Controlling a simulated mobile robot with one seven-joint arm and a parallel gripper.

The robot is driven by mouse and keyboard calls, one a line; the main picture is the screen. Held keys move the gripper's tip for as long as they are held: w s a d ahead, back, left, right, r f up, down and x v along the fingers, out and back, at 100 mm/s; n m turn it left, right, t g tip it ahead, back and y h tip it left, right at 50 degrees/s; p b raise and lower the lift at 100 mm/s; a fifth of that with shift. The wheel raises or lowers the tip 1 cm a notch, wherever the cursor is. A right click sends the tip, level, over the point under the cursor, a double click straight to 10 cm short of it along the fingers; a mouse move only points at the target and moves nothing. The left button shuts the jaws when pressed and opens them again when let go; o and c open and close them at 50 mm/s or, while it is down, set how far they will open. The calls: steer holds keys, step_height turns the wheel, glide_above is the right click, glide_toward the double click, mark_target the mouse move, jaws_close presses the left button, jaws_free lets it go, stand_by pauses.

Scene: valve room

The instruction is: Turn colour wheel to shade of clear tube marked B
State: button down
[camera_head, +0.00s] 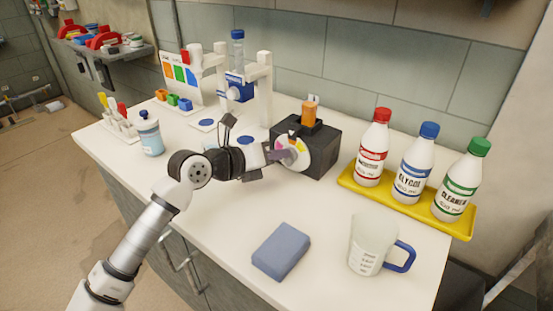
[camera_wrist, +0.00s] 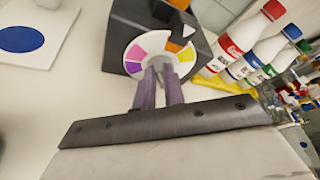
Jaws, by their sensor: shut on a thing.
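The colour wheel (camera_head: 295,152) is a white disc with coloured segments on the front of a black box (camera_head: 321,153). In the wrist view the wheel (camera_wrist: 134,52) shows magenta, purple, yellow and orange segments, with a white pointer (camera_wrist: 188,31) above it. A tube with orange contents (camera_head: 309,115) stands in the top of the box, with a small white tag behind it whose letter I cannot read. My gripper (camera_head: 279,155) is at the wheel's lower front, shut on it; its fingers (camera_wrist: 160,75) hide part of the disc in the wrist view.
A yellow tray (camera_head: 403,203) with red-, blue- and green-capped bottles stands right of the box. A measuring jug (camera_head: 365,243) and a blue sponge (camera_head: 281,251) lie in front. A white stand (camera_head: 264,87) with a blue clamp is behind left. A capped bottle (camera_head: 150,134) stands left of my arm.

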stand_by(0.4)
steer(key=c, duration=1.5)
jaws_free()
steer(key=b+v, duration=0.3)
steer(key=v, duration=1)
steer(key=shift+s+a+r, duration=0.15)
steer(key=shift+s+a, duration=0.1)
steer(key=shift+s, duration=0.05)
